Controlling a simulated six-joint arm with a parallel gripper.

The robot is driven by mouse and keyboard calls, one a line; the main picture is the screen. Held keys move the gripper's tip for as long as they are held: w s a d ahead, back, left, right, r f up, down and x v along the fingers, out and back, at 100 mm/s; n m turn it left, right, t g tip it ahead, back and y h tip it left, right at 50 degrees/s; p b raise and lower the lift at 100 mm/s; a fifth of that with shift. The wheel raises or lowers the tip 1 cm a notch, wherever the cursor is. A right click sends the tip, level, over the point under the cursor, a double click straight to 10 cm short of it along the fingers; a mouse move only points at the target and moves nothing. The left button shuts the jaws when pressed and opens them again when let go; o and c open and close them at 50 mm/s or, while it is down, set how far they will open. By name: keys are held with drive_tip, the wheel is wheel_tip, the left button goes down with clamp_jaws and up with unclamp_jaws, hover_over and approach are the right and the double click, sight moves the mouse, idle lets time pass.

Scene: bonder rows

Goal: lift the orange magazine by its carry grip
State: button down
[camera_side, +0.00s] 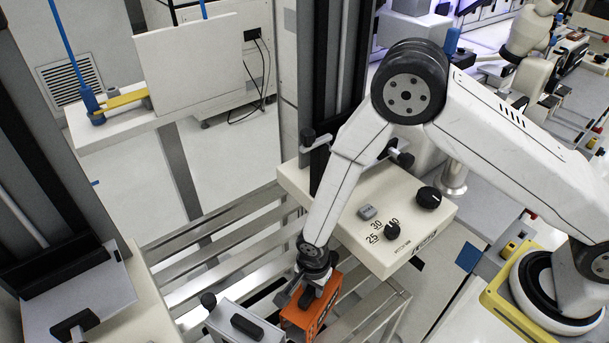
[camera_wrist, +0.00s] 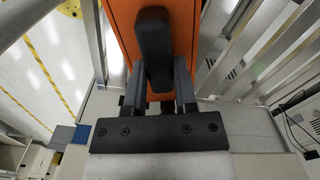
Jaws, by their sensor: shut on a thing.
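The orange magazine (camera_side: 325,300) is a box at the bottom middle of the side view, with slots along its side. In the wrist view the orange magazine (camera_wrist: 187,20) fills the top middle. Its dark carry grip (camera_wrist: 153,45) runs along its top. My gripper (camera_side: 308,294) points down at the magazine's top. In the wrist view the two fingers of my gripper (camera_wrist: 158,88) stand on either side of the carry grip's near end, shut on it. The magazine's underside is hidden, so I cannot tell whether it touches what is below.
A grey magazine (camera_side: 225,318) with a black grip stands just left of the orange one. A cream control box (camera_side: 385,247) with black knobs is close on the right. Metal rails (camera_side: 215,245) run behind. A white panel (camera_side: 190,65) stands at the upper left.

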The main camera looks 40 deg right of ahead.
wheel_tip(320, 180, up, 17)
idle(0.8)
drive_tip(key=shift+r, duration=0.1)
drive_tip(key=shift+r, duration=0.1)
idle(0.4)
